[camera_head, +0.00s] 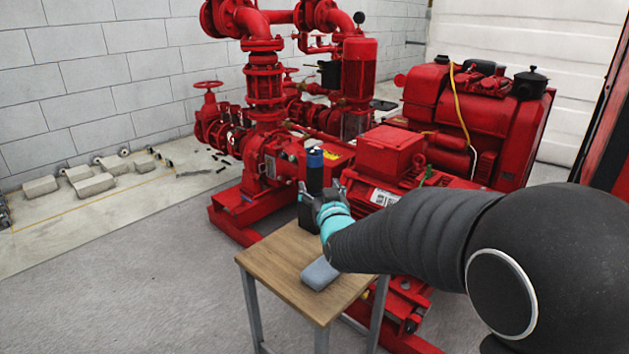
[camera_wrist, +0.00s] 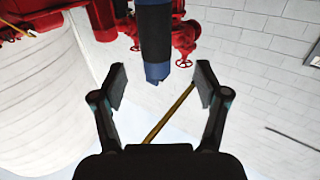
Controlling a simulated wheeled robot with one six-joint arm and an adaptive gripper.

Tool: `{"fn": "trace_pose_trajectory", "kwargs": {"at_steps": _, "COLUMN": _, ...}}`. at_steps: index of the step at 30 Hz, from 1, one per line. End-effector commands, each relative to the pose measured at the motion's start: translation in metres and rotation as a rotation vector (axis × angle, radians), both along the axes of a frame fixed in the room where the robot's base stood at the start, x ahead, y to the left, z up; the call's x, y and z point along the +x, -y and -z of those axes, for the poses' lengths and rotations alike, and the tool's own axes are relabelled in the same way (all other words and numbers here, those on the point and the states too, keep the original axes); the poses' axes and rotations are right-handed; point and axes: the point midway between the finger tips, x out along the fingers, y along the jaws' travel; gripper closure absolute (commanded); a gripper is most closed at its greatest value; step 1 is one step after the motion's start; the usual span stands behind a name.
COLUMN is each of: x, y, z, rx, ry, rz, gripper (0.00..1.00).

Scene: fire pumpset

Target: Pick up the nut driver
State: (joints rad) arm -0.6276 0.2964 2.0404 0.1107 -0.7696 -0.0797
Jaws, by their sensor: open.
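A dark cylinder with a blue end, which looks like the nut driver (camera_head: 314,168), stands upright at the back of the small wooden table (camera_head: 283,262). In the wrist view the dark cylinder (camera_wrist: 154,35) comes down from the top edge, its blue end towards the middle. My gripper (camera_head: 319,200) is beside it at the table's back edge. In the wrist view my gripper (camera_wrist: 162,84) is open, with one finger on each side of the blue end and clear gaps to both. My gripper partly hides the cylinder's lower part in the head view.
A grey-blue block (camera_head: 320,273) lies on the table under my arm. A black block-like base (camera_head: 308,214) stands at the table's back. Red pump machinery (camera_head: 264,85) stands close behind. The table's front left is clear, and open floor (camera_head: 120,270) lies to the left.

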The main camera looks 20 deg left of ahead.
Motion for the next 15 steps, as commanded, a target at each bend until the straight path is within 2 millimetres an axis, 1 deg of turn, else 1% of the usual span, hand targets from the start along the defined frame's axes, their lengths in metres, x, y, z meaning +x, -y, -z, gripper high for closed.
{"fn": "trace_pose_trajectory", "kwargs": {"at_steps": 1, "x": 0.009, "y": -0.005, "z": 0.000, "rx": 0.000, "ry": 0.000, "rz": 0.001, "gripper": 0.26}}
{"fn": "trace_pose_trajectory", "kwargs": {"at_steps": 4, "x": 0.021, "y": -0.012, "z": 0.000, "rx": 0.000, "ry": 0.000, "rz": 0.001, "gripper": 0.26}}
{"fn": "trace_pose_trajectory", "kwargs": {"at_steps": 6, "x": 0.027, "y": -0.015, "z": 0.000, "rx": 0.000, "ry": 0.000, "rz": 0.001, "gripper": 0.26}}
{"fn": "trace_pose_trajectory", "kwargs": {"at_steps": 11, "x": 0.034, "y": -0.019, "z": 0.000, "rx": 0.000, "ry": 0.000, "rz": 0.001, "gripper": 0.26}}
{"fn": "trace_pose_trajectory", "kwargs": {"at_steps": 15, "x": 0.048, "y": -0.025, "z": 0.000, "rx": -0.001, "ry": 0.001, "rz": 0.001, "gripper": 0.26}}
